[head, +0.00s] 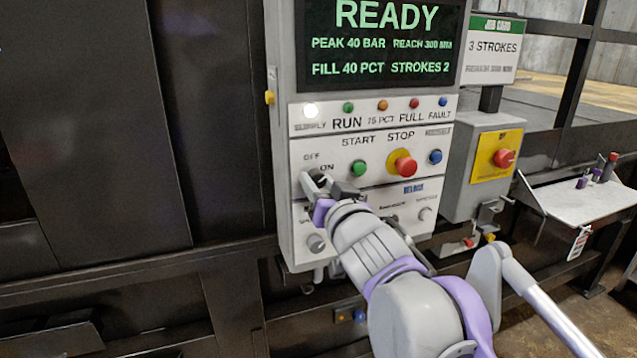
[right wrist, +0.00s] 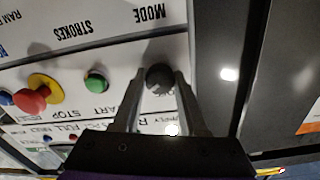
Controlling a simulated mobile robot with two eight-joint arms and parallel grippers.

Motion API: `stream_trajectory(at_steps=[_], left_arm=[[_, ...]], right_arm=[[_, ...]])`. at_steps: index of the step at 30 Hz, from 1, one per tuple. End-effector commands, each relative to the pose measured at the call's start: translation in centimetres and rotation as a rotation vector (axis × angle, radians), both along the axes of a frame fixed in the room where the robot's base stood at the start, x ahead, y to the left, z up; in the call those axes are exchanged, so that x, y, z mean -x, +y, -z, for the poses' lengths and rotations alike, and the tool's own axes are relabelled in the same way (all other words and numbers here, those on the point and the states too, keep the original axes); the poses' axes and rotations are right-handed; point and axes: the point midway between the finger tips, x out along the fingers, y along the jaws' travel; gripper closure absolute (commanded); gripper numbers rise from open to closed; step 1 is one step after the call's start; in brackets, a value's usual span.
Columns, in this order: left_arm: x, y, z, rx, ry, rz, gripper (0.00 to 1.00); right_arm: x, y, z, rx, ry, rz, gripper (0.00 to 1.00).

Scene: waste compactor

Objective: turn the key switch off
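The key switch (head: 318,176) is a small dark round switch beside the OFF and ON labels, at the left of the control panel (head: 380,143). My right gripper (head: 328,184) is at it, partly covering it in the head view. In the right wrist view the switch (right wrist: 160,78) sits between the two fingertips of my right gripper (right wrist: 160,88). The fingers stand apart on either side of it, with only a very narrow gap. Which way the key points is hidden. The SUPPLY lamp (head: 310,111) is lit white. My left gripper is not in view.
Close to the right are the green START button (head: 358,168), the red STOP button (head: 405,165) and a blue button (head: 435,157). A knob (head: 317,243) is below. A red emergency button (head: 503,158) is on the box to the right. The screen (head: 380,45) reads READY.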

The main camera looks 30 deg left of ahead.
Motion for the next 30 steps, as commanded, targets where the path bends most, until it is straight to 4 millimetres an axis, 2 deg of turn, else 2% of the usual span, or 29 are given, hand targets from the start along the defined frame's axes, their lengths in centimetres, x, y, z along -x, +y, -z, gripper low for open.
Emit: stream_trajectory(at_steps=[1,6,20,30], left_arm=[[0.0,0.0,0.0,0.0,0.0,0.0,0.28],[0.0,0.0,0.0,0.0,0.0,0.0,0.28],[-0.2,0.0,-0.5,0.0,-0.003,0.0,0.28],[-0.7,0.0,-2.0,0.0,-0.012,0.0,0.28]], right_arm=[[0.0,0.0,0.0,0.0,0.0,0.0,0.72],[0.0,0.0,0.0,0.0,0.0,0.0,1.0],[0.0,0.0,-0.1,0.051,-0.059,0.001,1.0],[-0.1,0.0,-0.2,0.225,-0.263,0.001,1.0]])
